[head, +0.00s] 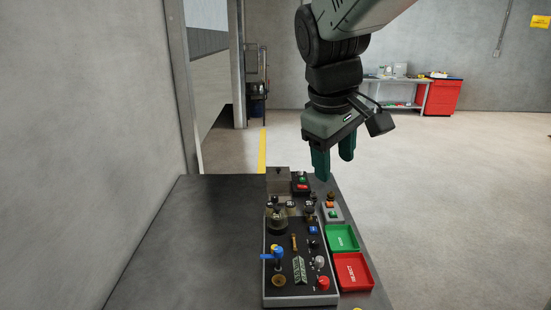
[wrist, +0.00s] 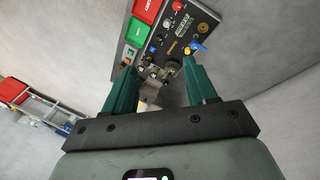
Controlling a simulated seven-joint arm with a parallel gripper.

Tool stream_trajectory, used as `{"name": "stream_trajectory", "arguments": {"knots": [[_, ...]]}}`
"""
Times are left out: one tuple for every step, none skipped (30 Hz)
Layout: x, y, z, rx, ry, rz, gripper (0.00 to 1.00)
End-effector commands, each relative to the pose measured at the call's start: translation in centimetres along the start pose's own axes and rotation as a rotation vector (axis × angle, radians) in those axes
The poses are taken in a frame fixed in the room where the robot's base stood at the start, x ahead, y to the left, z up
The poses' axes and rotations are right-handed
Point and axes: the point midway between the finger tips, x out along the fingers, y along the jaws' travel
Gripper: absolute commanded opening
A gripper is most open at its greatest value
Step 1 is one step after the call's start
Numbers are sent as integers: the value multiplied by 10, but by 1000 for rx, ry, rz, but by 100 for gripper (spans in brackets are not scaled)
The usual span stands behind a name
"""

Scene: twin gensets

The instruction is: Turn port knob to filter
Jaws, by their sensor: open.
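The control panel (head: 288,262) lies on the dark bench, with several knobs, levers and buttons. A dark round knob on an olive base (head: 278,222) stands at its far left, and a smaller dark knob (head: 309,213) stands to its right. Small white labels are beside them, too small to read, so I cannot tell which knob is port or where it points. My gripper (head: 334,168) is open and empty, above and beyond the panel's far end. In the wrist view the open fingers (wrist: 158,66) frame the panel (wrist: 172,38) beyond them, apart from it.
A blue-handled valve (head: 278,256), a red knob (head: 323,283) and a grey knob (head: 319,262) stand on the near panel. A green tray (head: 342,238) and a red tray (head: 353,272) lie to its right. The bench (head: 205,235) is bare on the left.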

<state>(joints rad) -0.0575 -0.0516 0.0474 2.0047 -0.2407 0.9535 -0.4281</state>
Motion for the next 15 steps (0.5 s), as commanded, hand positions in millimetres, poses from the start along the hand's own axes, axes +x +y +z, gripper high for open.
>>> {"name": "stream_trajectory", "arguments": {"knots": [[19,8,-18,-71,-33,-6,56],[28,12,-27,-114,-49,-7,56],[42,17,-39,-170,-69,-9,56],[53,21,-48,-212,-84,-12,56],[64,24,-56,-255,-100,-15,56],[80,28,-68,-310,-120,-20,56],[93,30,-75,-352,-134,-24,56],[106,32,-83,-394,-149,-29,56],[124,34,-92,-450,-167,-36,56],[138,35,-99,-492,-181,-43,56],[152,36,-106,-533,-194,-49,56],[172,36,-113,-588,-212,-58,56],[187,36,-118,-627,-224,-66,56],[202,35,-123,-666,-237,-73,56],[222,34,-128,-716,-252,-84,56]]}}
